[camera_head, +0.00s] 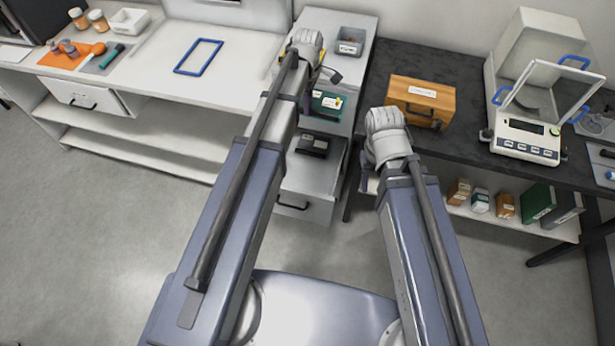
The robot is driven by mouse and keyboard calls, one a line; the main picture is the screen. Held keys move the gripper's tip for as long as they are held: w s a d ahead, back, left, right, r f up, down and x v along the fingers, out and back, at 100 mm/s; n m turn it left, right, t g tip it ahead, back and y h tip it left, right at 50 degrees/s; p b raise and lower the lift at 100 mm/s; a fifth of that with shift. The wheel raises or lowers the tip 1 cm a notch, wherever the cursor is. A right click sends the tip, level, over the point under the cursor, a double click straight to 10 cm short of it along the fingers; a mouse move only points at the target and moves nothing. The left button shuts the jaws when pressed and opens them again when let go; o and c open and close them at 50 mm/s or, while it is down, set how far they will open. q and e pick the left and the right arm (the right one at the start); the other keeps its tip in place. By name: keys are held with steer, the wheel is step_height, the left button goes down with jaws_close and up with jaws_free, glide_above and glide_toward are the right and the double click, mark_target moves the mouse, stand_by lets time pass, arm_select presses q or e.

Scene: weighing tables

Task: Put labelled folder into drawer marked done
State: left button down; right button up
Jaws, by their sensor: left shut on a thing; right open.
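A green folder (325,107) with a pale label and a small yellow mark is at the drawer cabinet, above a pulled-out grey drawer (307,205). My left gripper (325,78) is at the folder's upper edge and shut on it; its fingers are partly hidden by the wrist. The open drawer has a dark handle, and a black object (313,145) with a small label lies inside toward the back. I cannot read any drawer marking. My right gripper (372,168) is open at the right of the drawer, apart from the folder, its fingers mostly hidden.
A grey bin (351,40) stands on the cabinet top. On the dark table (463,75) at right are a wooden box (421,98) and a balance (526,137). A white bench (155,85) with a blue frame (199,57) is at left. The floor in front is clear.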

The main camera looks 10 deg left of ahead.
arm_select(q)
steer(key=s+a+f+b, duration=0.1)
steer(key=f+b, duration=1.2)
steer(key=f, duration=0.1)
steer(key=s+a+f+b, duration=0.1)
steer(key=a+f+b, duration=0.1)
steer(key=f+b, duration=1.2)
steer(key=s+a+f+b, duration=0.1)
steer(key=a+f+b, duration=0.1)
steer(key=f+b, duration=1.1)
steer(key=shift+a+f+b, duration=0.25)
steer(key=shift+f+b, duration=0.15)
steer(key=shift+b, duration=0.25)
steer(key=shift+r, duration=0.1)
steer(key=c, duration=0.9)
jaws_free()
